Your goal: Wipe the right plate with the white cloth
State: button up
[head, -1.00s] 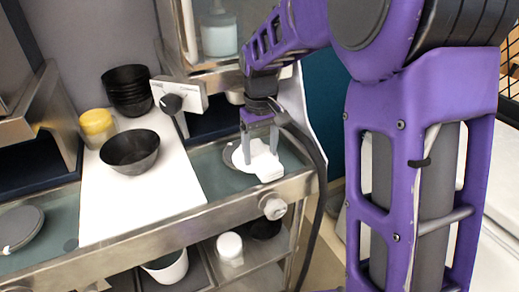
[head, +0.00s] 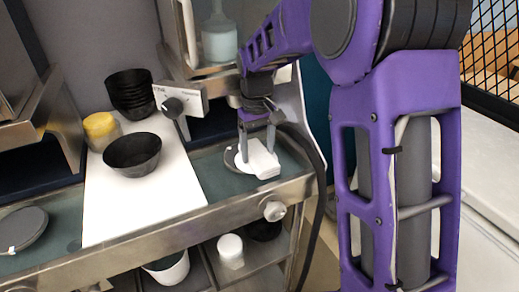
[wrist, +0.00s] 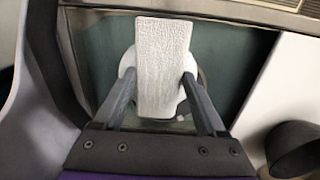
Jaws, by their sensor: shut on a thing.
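My gripper (head: 257,150) is shut on the white cloth (head: 262,163), a thick textured block that also shows between the two fingers in the wrist view (wrist: 162,55). The gripper points down over the right plate (head: 230,157). The cloth covers most of that plate, and only a part of its rim shows at the left. I cannot tell whether the cloth presses on the plate. In the wrist view, parts of the round plate's edge show beside the cloth and fingers. Another grey plate (head: 22,228) lies at the far left with a small white patch on it.
A white board (head: 145,200) lies between the plates, with a black bowl (head: 132,154), a yellow-lidded jar (head: 101,130) and stacked black bowls (head: 130,93). A metal rail with a knob (head: 274,211) runs along the front. A lower shelf holds containers (head: 230,250).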

jog(key=shift+w+a, duration=0.15)
jog(key=shift+a, duration=0.2)
jog(key=shift+s+d+f, duration=0.15)
jog(key=shift+s, duration=0.3)
jog(key=shift+s+d+f+b, duration=0.1)
jog(key=shift+s+d+b, duration=0.2)
jog(key=shift+s+d, duration=0.35)
jog(key=shift+s+a, duration=0.15)
jog(key=shift+w+a+p, duration=0.25)
jog(key=shift+w+p, duration=0.2)
jog(key=shift+w, duration=0.3)
jog(key=shift+w+a, duration=0.25)
jog(key=shift+w, duration=0.2)
jog(key=shift+w+a+r, duration=0.1)
jog(key=shift+w+r, duration=0.1)
jog(key=shift+r, duration=0.1)
